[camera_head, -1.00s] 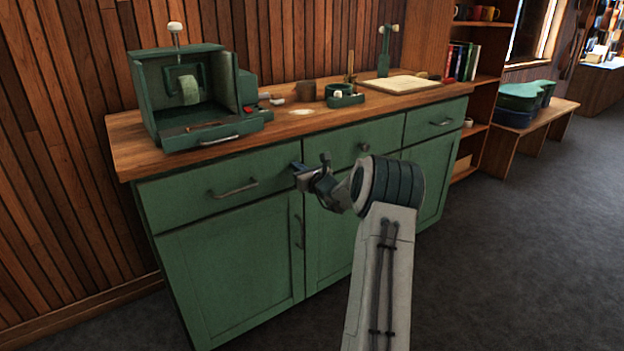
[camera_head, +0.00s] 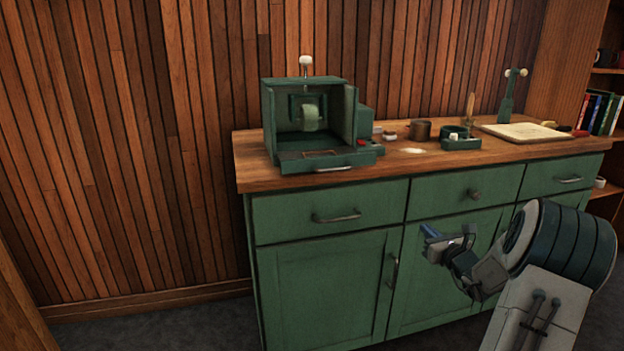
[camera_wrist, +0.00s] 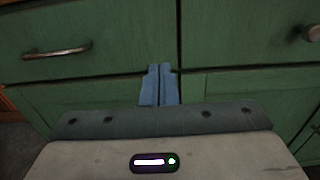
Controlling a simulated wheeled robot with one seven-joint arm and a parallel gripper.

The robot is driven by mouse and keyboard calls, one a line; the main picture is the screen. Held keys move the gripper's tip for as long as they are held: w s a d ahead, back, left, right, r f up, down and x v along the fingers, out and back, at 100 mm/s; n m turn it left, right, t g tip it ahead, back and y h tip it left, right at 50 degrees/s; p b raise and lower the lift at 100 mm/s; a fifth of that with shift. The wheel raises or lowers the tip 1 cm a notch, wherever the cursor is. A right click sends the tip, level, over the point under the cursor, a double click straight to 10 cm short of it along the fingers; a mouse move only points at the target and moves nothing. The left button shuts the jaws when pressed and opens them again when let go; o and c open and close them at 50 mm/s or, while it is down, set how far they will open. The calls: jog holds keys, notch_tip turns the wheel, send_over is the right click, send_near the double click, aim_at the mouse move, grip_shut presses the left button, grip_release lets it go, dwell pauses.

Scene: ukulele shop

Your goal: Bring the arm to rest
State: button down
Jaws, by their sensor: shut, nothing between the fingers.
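My gripper (camera_head: 428,231) is in front of the green cabinet (camera_head: 322,283), below the level of the countertop, in the head view. In the wrist view its two blue fingers (camera_wrist: 160,85) lie side by side, shut with nothing between them. They point toward the cabinet front near the gap between two drawers. I cannot tell exactly how far the fingertips are from the cabinet front. My arm is bent, reaching in from the lower right of the head view.
The wooden countertop (camera_head: 255,160) holds a green open-fronted machine (camera_head: 312,130), a brown cup (camera_head: 420,130), a small green tray (camera_head: 460,142) and a pale board (camera_head: 525,132). Drawer handles (camera_head: 337,217) jut from the cabinet. A bookshelf (camera_head: 606,80) stands at the right. Dark floor shows at lower left.

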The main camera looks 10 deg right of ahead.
jog(key=s+a+r+n+g+y+p, duration=0.35)
jog(key=a+n, duration=0.25)
jog(key=a, duration=0.4)
jog(key=s+a+r+n+g+y+p, duration=0.25)
jog(key=a+r+n, duration=0.25)
jog(key=a, duration=0.5)
jog(key=s+a+r+n+g+y+p, duration=0.2)
jog(key=a+r+n+g+p, duration=0.3)
jog(key=a, duration=0.4)
jog(key=s+a+r+n+g+h+p, duration=0.2)
jog(key=s+a+r+n+h+p, duration=0.15)
jog(key=s+n, duration=0.45)
jog(key=s+a+r+n+g+h+p, duration=0.2)
jog(key=s+a+r+n+g+p, duration=0.25)
jog(key=s, duration=0.55)
jog(key=s+d+r+n+t+h+p, duration=0.2)
jog(key=s+d+r+n+h+p, duration=0.1)
jog(key=s+d+n+p, duration=0.1)
jog(key=s+n, duration=0.1)
jog(key=n, duration=0.1)
jog(key=shift+s+r+n, duration=0.15)
jog(key=shift+s+n, duration=0.05)
jog(key=shift+n, duration=0.15)
jog(key=shift+h, duration=0.25)
